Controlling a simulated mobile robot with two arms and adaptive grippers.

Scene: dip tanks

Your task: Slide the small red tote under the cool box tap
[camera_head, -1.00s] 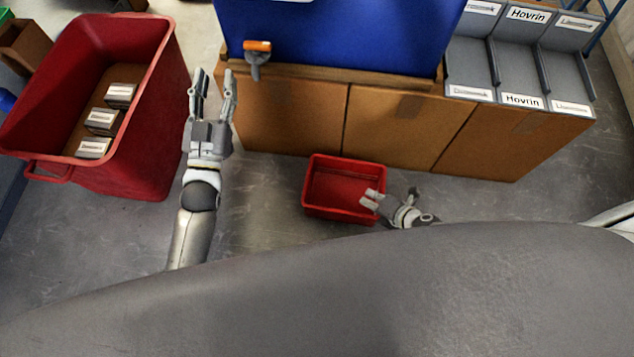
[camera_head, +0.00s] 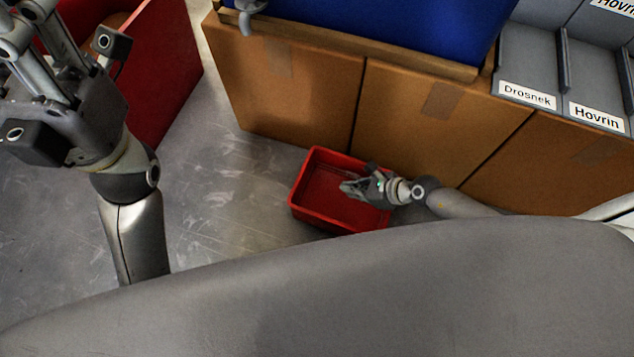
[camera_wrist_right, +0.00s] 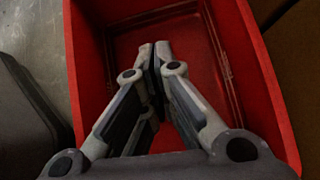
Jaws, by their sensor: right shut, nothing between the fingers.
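The small red tote (camera_head: 303,212) is open-topped and sits on the grey floor in front of cardboard boxes. My right gripper (camera_head: 350,188) is shut and empty, with its fingers over the tote's inside near its right part. In the right wrist view the shut fingers (camera_wrist_right: 154,52) point into the tote (camera_wrist_right: 88,70), between its walls. The blue cool box (camera_head: 400,18) stands on the boxes, cut by the top edge. The grey tap (camera_head: 248,14) shows only in part, up and left of the tote. My left gripper (camera_head: 30,30) has its fingers apart at the top left, tips partly out of frame.
A big red bin (camera_head: 168,75) stands at the left, behind my left gripper. Cardboard boxes (camera_head: 300,85) line the back. Grey labelled trays (camera_head: 530,65) sit on them at the right. The floor left of the tote is clear.

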